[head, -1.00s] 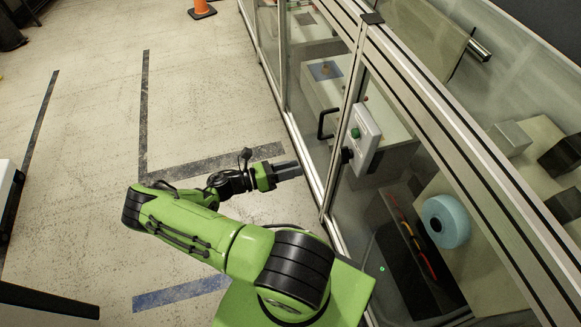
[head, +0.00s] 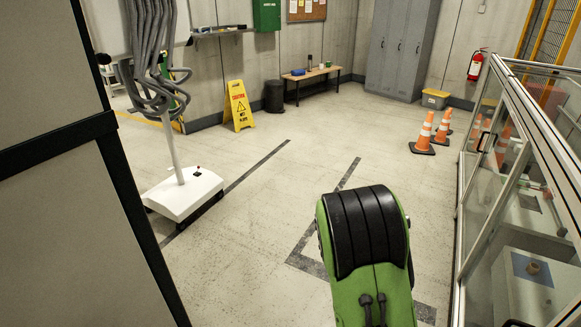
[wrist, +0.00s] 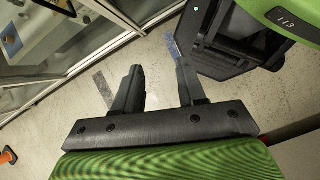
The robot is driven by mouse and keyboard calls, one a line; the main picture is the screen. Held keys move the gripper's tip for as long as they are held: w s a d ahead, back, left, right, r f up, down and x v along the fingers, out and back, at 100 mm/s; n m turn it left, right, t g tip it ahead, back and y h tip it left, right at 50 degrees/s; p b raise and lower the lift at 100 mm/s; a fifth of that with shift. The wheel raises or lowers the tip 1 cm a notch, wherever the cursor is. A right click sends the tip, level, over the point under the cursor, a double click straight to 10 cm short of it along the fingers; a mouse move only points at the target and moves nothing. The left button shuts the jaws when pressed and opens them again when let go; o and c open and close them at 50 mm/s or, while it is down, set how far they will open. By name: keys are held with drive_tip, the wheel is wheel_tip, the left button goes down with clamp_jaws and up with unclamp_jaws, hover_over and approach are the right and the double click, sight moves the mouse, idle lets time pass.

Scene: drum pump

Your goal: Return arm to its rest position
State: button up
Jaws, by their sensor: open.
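My gripper (wrist: 160,88) shows in the wrist view with its two dark fingers apart and nothing between them. Pale floor with dark and blue tape lies beyond the fingers. My green and black body parts fill the top right of the wrist view, close to the right finger. In the head view only a green and black link of my arm shows, at the bottom right of centre. The gripper itself is out of the head view.
A glass enclosure (head: 463,215) with metal framing stands at right; it shows at upper left in the wrist view. Orange cones (head: 424,135) stand beside it. A white wheeled stand (head: 185,195) is at left, beside a large grey panel (head: 70,220). The middle floor is clear.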

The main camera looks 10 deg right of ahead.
drive_tip(key=s+a+r+m+t+y, duration=0.1)
drive_tip(key=s+a+r+m+t, duration=0.1)
drive_tip(key=r, duration=0.4)
drive_tip(key=s+a+r+m+t+y+p, duration=0.1)
drive_tip(key=s+a+r+t, duration=0.3)
drive_tip(key=a+r, duration=0.3)
drive_tip(key=s+a+r+m+t+y, duration=0.2)
drive_tip(key=s+a+r+t, duration=0.1)
drive_tip(key=a+r+t, duration=0.1)
wheel_tip(320, 180, up, 2)
drive_tip(key=shift+a+r+m, duration=0.2)
drive_tip(key=shift+a+m, duration=0.1)
drive_tip(key=shift+a, duration=0.45)
